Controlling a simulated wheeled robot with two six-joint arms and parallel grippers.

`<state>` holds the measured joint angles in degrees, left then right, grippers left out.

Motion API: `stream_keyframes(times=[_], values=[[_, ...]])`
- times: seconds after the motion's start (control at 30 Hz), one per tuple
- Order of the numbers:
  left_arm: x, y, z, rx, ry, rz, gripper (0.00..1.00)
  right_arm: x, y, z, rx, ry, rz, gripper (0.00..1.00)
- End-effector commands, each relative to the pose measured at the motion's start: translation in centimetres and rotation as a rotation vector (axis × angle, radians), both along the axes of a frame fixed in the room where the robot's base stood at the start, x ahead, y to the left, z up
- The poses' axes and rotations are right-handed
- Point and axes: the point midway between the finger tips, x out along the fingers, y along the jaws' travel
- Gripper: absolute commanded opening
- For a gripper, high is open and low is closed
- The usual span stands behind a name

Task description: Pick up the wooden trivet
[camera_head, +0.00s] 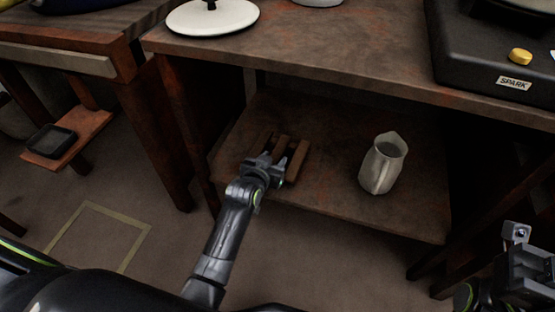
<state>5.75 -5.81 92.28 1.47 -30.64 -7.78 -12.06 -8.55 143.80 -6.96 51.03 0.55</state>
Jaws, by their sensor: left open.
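The wooden trivet (299,163) lies on the lower shelf (325,211) of the table, left of the middle. It looks like several parallel brown slats. My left gripper (270,163) is open at the trivet's near left side and hides part of it. I cannot tell whether the fingers touch it. My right gripper (515,240) shows only in part at the lower right edge, far from the trivet, and its jaws are not clear.
A pale jug (383,163) stands on the same shelf to the right. The tabletop (330,43) overhangs the shelf and bears a white lid (212,17) and a black SPARK device (490,70). Table legs flank the shelf. A small ledge with a black dish (51,141) is at the left.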

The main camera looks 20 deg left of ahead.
Motion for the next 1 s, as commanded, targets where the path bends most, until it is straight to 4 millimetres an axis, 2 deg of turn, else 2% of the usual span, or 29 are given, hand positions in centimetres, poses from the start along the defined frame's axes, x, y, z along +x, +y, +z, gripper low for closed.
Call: stream_keyframes(times=[0.33, 0.63, 0.87, 1.0], values=[[0.4, 0.0, -0.1, 0.000, 0.000, 0.000, 0.42, 0.2, 0.0, 0.0, 0.006, -0.008, 0.004, 0.36], [0.5, 0.0, -0.1, 0.000, -0.002, 0.000, 0.04, 0.2, 0.0, 0.0, 0.005, -0.008, 0.004, 0.36], [0.5, 0.0, 0.1, 0.000, -0.002, 0.000, 0.04, 0.1, 0.0, 0.1, 0.004, -0.009, 0.004, 0.36], [0.5, -0.1, 1.3, 0.000, -0.004, 0.000, 0.04, -0.1, 0.0, 0.7, -0.002, -0.007, 0.003, 0.36]])
